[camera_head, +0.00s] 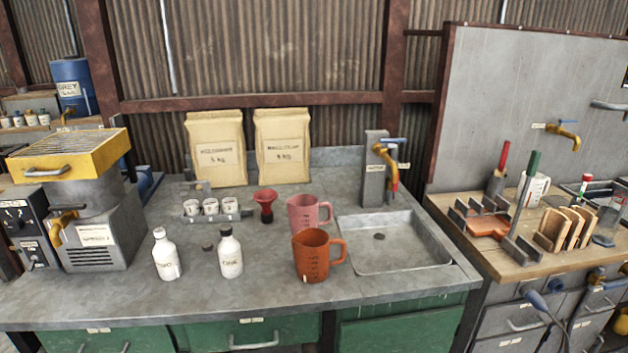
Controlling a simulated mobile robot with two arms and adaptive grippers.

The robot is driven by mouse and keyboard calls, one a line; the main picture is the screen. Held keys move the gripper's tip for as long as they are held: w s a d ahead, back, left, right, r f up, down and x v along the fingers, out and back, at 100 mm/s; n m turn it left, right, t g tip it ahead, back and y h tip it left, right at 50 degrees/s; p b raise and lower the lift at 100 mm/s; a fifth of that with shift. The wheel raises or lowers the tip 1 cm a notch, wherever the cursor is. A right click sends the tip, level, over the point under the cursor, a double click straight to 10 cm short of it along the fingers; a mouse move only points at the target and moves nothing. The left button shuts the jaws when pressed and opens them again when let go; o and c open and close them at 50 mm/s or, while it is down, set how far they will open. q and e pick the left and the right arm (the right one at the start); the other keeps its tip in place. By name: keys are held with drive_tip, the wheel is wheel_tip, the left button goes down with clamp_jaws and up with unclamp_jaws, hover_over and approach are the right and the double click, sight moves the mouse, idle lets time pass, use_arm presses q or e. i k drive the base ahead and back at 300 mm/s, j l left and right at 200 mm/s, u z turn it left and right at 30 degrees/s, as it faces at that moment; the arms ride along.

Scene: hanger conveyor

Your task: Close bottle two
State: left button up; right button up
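Two white bottles stand upright on the grey counter (300,292). The left one (167,261) has a label that appears to read "TWO"; its neck is white with no dark cap on it. The right one (231,258) reads "ONE" and has a black cap (226,230) on its neck. A small dark cap (207,247) lies on the counter between the two bottles, apart from both. Neither of my grippers shows in the head view.
Small cups (211,207) and a red funnel (265,199) are behind. A yellow-topped machine (100,236) is at left. The counter's front strip is clear.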

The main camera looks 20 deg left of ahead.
sight(166, 258)
drive_tip(key=u, duration=1.45)
